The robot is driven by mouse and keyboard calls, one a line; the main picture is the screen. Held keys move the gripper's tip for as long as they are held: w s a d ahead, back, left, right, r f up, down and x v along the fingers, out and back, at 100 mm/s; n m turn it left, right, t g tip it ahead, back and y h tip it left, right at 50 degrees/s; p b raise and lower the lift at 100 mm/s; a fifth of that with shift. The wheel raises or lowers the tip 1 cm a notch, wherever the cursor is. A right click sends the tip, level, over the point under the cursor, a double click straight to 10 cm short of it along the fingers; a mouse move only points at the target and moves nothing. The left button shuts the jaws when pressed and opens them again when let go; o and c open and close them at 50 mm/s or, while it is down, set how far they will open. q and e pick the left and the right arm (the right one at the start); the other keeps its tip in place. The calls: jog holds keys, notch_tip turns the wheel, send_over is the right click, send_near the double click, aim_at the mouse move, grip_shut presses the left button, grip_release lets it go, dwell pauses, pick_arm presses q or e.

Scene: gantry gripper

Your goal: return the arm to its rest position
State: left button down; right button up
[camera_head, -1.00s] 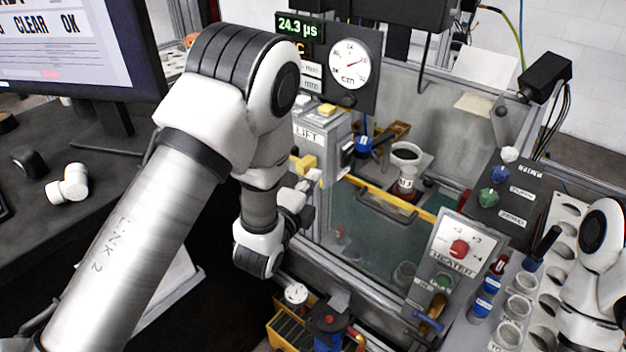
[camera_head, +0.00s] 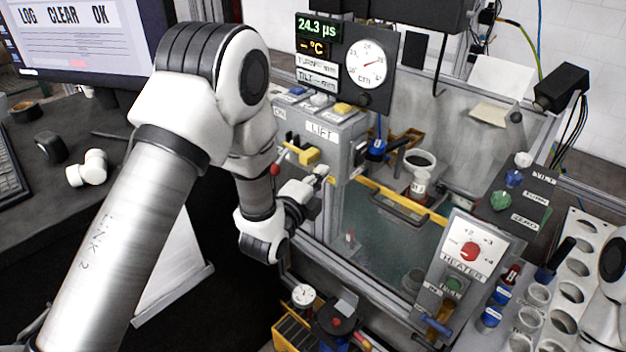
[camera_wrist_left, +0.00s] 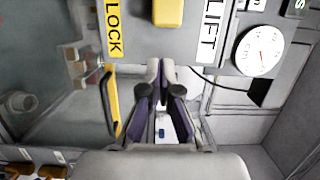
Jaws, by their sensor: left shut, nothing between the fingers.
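My left arm (camera_head: 150,220) comes in from the lower left, rises to a bent elbow and drops to the wrist. My left gripper (camera_head: 318,178) is in front of the grey LIFT box (camera_head: 338,142), to the left of the water tank. In the left wrist view the two fingers of my left gripper (camera_wrist_left: 161,66) are together and empty, pointing at the box's face below its yellow button (camera_wrist_left: 168,12). My right arm (camera_head: 608,290) shows only in part at the right edge; its gripper is out of the picture.
The tank (camera_head: 385,240) has a yellow-edged rim close to my left gripper. A heater panel (camera_head: 470,250) and a rack with cups (camera_head: 570,268) stand at right. A monitor (camera_head: 80,45) stands at left. A yellow crate (camera_head: 293,335) is below the wrist.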

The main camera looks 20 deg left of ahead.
pick_arm(q)
jog(key=s+b, duration=0.2)
jog(key=s, duration=0.9)
jog(key=s+a+f+n+g+y, duration=0.1)
jog(key=s+f+n+g, duration=0.35)
jog(key=f, duration=0.85)
jog(key=s+f+n+g, duration=0.1)
jog(key=s+f+g, duration=0.55)
jog(key=f, duration=0.75)
jog(key=s+f+n+g, duration=0.3)
jog(key=s+n, duration=0.4)
jog(key=s, duration=0.1)
jog(key=s+a+f+n+g, duration=0.1)
jog(key=s+f+n+g, duration=0.2)
jog(key=s+n, duration=0.4)
jog(key=shift+s+f+g+y, duration=0.35)
jog(key=shift+g+y, duration=0.05)
jog(key=shift+g, duration=0.1)
pick_arm(e)
jog(key=shift+s+d+f, duration=0.1)
jog(key=shift+d+f, duration=0.05)
jog(key=shift+f, duration=0.35)
jog(key=shift+s+d+f, duration=0.1)
jog(key=shift+f, duration=0.4)
pick_arm(q)
jog(key=shift+a, duration=0.1)
